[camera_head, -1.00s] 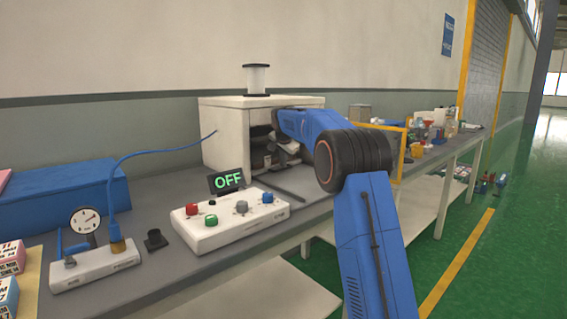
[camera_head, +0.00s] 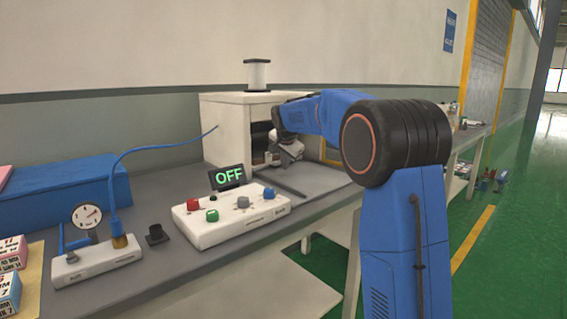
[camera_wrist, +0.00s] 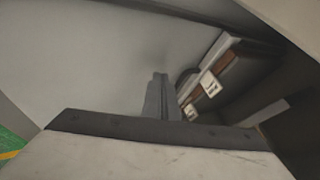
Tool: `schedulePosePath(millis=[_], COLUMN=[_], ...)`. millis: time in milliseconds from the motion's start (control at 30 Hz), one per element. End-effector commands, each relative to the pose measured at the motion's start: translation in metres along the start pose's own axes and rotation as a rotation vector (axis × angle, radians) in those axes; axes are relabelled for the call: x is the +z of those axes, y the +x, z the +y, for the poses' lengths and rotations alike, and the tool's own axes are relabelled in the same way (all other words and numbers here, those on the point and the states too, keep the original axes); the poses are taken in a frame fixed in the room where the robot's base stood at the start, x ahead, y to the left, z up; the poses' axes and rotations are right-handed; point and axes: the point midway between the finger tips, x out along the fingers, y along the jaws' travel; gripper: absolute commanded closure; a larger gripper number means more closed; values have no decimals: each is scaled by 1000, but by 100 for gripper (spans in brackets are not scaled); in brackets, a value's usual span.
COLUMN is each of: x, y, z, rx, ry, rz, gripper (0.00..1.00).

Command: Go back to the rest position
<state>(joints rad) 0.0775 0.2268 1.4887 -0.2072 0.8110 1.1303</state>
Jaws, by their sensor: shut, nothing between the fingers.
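My gripper (camera_head: 287,160) is at the open front of the white box-shaped machine (camera_head: 221,140), near its right side in the head view. Its fingers are small and partly hidden there. In the wrist view the gripper (camera_wrist: 160,82) shows two grey fingers pressed together with nothing between them. Beyond them is a pale inner wall, with brown-edged, white-labelled items (camera_wrist: 208,86) to the right. My blue arm reaches in from the right and hides part of the bench.
A control box (camera_head: 232,217) with coloured buttons and an OFF display (camera_head: 227,177) stands in front of the machine. A gauge unit (camera_head: 97,262) and a blue case (camera_head: 65,196) are at left. A white spool (camera_head: 257,74) stands on the machine.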

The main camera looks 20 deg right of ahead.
Motion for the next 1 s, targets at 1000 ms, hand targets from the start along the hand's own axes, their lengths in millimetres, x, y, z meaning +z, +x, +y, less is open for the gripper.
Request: schedulePosePath(millis=[1000], x=[129], y=[-158], z=[177], rx=[7], ry=[-456], rz=[-118], gripper=[100])
